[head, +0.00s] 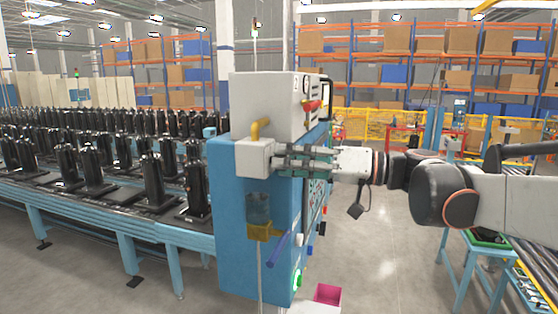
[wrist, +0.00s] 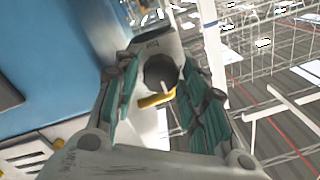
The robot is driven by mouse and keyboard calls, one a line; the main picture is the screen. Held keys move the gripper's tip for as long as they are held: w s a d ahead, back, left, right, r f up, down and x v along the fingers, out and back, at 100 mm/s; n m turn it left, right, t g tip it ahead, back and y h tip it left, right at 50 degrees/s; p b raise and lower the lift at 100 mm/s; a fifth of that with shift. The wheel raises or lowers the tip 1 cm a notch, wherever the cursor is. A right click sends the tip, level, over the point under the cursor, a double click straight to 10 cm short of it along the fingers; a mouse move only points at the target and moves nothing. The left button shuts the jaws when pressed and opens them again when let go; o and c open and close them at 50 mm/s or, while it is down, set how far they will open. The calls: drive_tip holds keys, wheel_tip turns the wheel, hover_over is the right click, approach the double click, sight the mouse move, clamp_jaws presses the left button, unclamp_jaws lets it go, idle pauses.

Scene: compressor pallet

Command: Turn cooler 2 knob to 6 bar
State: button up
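The regulator is a white block (head: 254,158) on the front of a blue cabinet (head: 228,235), with a yellow pipe (head: 257,130) on top and a clear bowl (head: 258,207) below. In the wrist view, a dark round knob (wrist: 161,72) with a pale mark sits on the white block's face. My gripper (head: 284,160) has teal finger pads and reaches the block from the right. In the wrist view, my gripper (wrist: 160,64) is open with one finger on each side of the knob. I cannot tell whether a finger touches it. The scale reading is not legible.
A white box (head: 262,100) with a red handle (head: 312,105) stands on the cabinet top. A conveyor with several black compressors (head: 153,178) runs to the left. A pink bin (head: 327,295) is low at the cabinet's right. Open floor (head: 385,260) lies right of the cabinet.

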drive_tip(key=c, duration=0.8)
drive_tip(key=shift+m, duration=0.4)
drive_tip(key=m+b, duration=0.2)
drive_tip(key=m, duration=0.3)
drive_tip(key=shift+f+m, duration=0.1)
drive_tip(key=shift+m, duration=0.3)
drive_tip(key=m+b, duration=0.1)
drive_tip(key=m, duration=0.4)
drive_tip(key=shift+m+t, duration=0.3)
drive_tip(key=shift+t, duration=0.1)
drive_tip(key=o, duration=0.8)
